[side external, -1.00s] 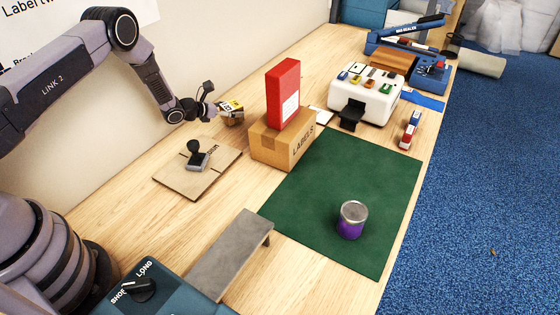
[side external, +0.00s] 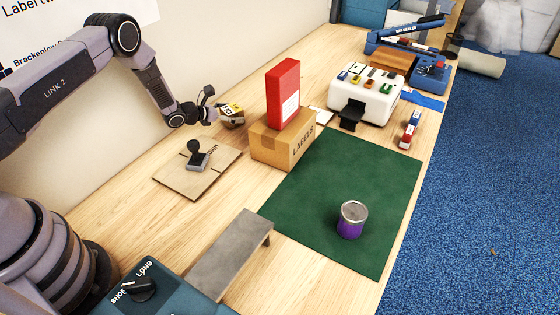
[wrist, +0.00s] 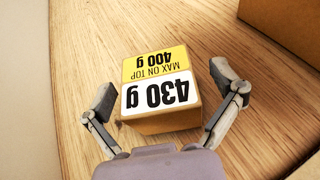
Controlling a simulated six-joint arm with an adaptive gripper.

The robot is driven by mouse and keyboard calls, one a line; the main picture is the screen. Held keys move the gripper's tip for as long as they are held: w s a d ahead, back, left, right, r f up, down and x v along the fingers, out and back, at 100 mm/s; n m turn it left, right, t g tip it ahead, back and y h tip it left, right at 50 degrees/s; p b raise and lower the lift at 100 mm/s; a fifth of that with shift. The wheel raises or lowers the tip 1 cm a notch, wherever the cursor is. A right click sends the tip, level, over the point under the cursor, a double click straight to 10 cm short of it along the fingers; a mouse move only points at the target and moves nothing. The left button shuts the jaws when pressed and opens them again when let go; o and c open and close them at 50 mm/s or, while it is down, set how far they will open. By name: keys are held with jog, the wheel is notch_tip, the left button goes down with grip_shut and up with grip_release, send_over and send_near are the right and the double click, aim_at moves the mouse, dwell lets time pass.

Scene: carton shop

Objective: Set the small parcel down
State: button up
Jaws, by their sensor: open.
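The small parcel (wrist: 158,88) is a little brown box with a yellow and white label reading "430 g" and "MAX ON TOP 400 g". In the wrist view it sits on the wooden table between the spread fingers of my gripper (wrist: 165,100). Gaps show between the box and both fingers. In the side view the parcel (side external: 232,112) lies behind the LABELS carton, near the wall, with my gripper (side external: 212,107) beside it on the left; a finger hides part of the contact there.
The brown LABELS carton (side external: 270,150) with a red box (side external: 284,92) on top stands close by on the right. A cardboard sheet with a black stamp (side external: 197,155) lies nearer. A white label machine (side external: 362,98), green mat (side external: 340,180) and purple tin (side external: 352,219) are further right.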

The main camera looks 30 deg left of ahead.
aim_at(223, 112)
jog(key=shift+r, duration=0.2)
jog(key=v, duration=0.6)
jog(key=shift+s+a, duration=0.2)
jog(key=shift+s+r, duration=0.25)
jog(key=shift+r, duration=0.05)
jog(key=s+d+r+m+g+h, duration=0.1)
jog(key=d+r+m+g+h, duration=0.15)
jog(key=d+r+m, duration=0.45)
jog(key=s+d+r+m+g+h, duration=0.1)
jog(key=s+d+r+m+h, duration=0.15)
jog(key=r, duration=0.85)
jog(key=s+d+r+m+g, duration=0.2)
jog(key=s+d+r+m, duration=0.15)
jog(key=s+r, duration=0.25)
jog(key=s+d+r+m+g, duration=0.3)
jog(key=s+r+m, duration=0.2)
jog(key=s+r, duration=0.1)
jog(key=s+a+r+m+y, duration=0.2)
jog(key=s+m+y, duration=0.1)
jog(key=s, duration=0.5)
jog(key=s+a+r+m+t+y, duration=0.1)
jog(key=s+a+r+m+y, duration=0.1)
jog(key=s+m, duration=0.4)
jog(key=s+a+r+m+y, duration=0.2)
jog(key=s+a+m+y, duration=0.2)
jog(key=s, duration=0.7)
jog(key=shift+r+m+y, duration=0.25)
jog(key=shift+m+y, duration=0.05)
jog(key=shift+y, duration=0.2)
